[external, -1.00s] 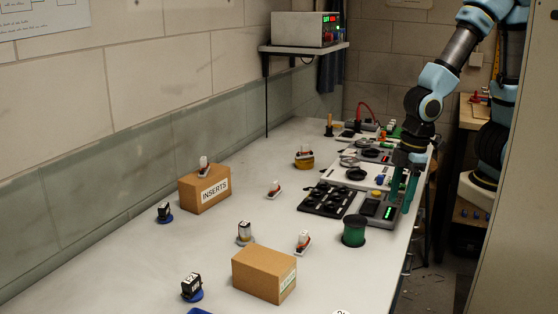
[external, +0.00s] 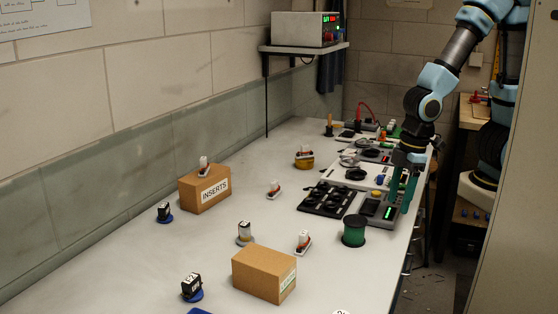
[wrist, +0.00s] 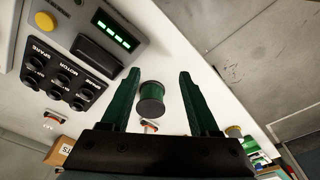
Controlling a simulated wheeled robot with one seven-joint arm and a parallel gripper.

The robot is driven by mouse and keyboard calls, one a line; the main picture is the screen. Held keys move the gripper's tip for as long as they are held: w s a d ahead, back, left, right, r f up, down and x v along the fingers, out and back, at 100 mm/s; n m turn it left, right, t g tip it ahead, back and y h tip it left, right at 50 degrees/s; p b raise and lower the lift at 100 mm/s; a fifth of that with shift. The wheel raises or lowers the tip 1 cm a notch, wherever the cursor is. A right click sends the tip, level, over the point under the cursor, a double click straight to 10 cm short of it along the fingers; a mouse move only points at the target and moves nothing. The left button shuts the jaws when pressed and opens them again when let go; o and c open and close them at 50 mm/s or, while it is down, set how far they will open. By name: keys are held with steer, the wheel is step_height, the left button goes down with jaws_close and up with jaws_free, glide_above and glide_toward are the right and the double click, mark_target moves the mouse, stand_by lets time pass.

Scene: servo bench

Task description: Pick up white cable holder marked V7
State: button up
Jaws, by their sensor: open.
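No mark V7 can be read in either view, so I cannot tell which piece is the cable holder. Two similar pieces show small in the wrist view, at the left (wrist: 52,121) and beyond the green spool (wrist: 149,127). My gripper (wrist: 158,74) is open with nothing between its fingers. It hangs over the bench's right side, beside the grey tester, apart from the white pieces.
A green spool (external: 354,231) stands near the right edge, in front of the grey tester (external: 383,211) and a black tray (external: 327,199). Cardboard boxes, INSERTS (external: 205,188) and a front one (external: 264,274), stand on the bench (external: 130,262). The bench centre has free room.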

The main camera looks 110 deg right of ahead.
steer(key=shift+c, duration=0.6)
